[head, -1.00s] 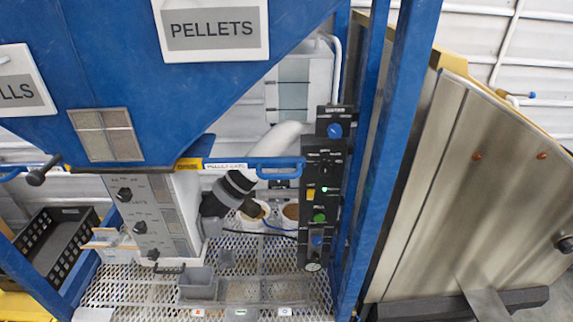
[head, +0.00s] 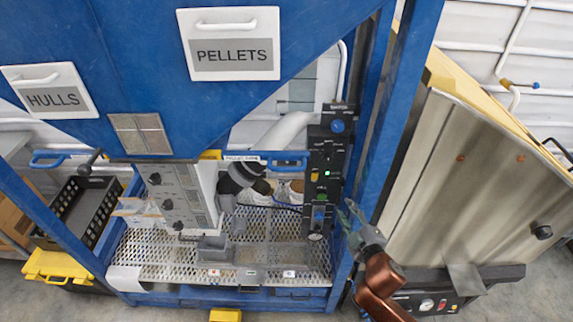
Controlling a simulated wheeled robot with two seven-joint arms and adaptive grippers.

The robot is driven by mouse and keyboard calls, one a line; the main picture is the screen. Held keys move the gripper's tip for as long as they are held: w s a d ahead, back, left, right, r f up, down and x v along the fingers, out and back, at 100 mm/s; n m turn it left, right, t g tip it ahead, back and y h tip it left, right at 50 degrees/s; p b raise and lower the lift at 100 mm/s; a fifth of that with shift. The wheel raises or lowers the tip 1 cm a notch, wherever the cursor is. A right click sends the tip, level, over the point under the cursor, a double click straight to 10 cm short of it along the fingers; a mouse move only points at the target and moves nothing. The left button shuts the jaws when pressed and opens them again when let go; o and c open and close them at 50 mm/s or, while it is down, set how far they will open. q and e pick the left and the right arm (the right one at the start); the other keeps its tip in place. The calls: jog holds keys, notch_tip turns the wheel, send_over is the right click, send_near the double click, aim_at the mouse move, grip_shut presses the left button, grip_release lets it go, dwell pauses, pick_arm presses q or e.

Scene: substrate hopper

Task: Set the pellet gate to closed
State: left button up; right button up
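The pellet gate is a flat slide under the hopper marked PELLETS. Its blue loop handle (head: 288,161) sticks out to the right, beside a white label strip (head: 243,158). A yellow piece (head: 210,155) shows at the slide's left, partly hidden by the hopper. I cannot tell the gate's exact position from here. My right gripper (head: 348,214) has come in from the lower right, in front of the blue post, right of and below the handle. Its fingers look apart and empty, and it touches no handle. My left gripper is not in view.
A black control panel (head: 325,170) with knobs and buttons stands between the gate handle and the blue frame post (head: 384,140). A grey panel with knobs (head: 172,196) is at left. A metal-sided bin (head: 480,190) stands at right. A mesh shelf (head: 190,258) lies below.

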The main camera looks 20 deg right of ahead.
jog(key=w+a+r+n+t+y, duration=0.35)
jog(key=a+r+n, duration=0.25)
jog(key=r, duration=0.3)
jog(key=n+g+y, duration=0.2)
jog(key=n+y, duration=0.5)
jog(key=n, duration=0.2)
send_near(286, 170)
jog(key=x, duration=0.3)
jog(key=shift+m, duration=0.3)
jog(key=p+x, duration=0.1)
jog(key=x, duration=0.2)
jog(key=p+x, duration=0.1)
jog(key=x, duration=0.2)
jog(key=shift+w+d+f, duration=0.1)
jog(key=shift+w+d, duration=0.1)
jog(key=shift+w, duration=0.05)
jog(key=shift+w+a, duration=0.3)
jog(key=shift+w, duration=0.2)
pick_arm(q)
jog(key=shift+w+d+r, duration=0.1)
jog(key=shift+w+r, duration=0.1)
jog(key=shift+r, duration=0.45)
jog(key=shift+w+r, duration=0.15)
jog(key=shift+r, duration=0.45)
pick_arm(e)
jog(key=shift+c, duration=0.6)
jog(key=shift+f, duration=0.1)
grip_shut()
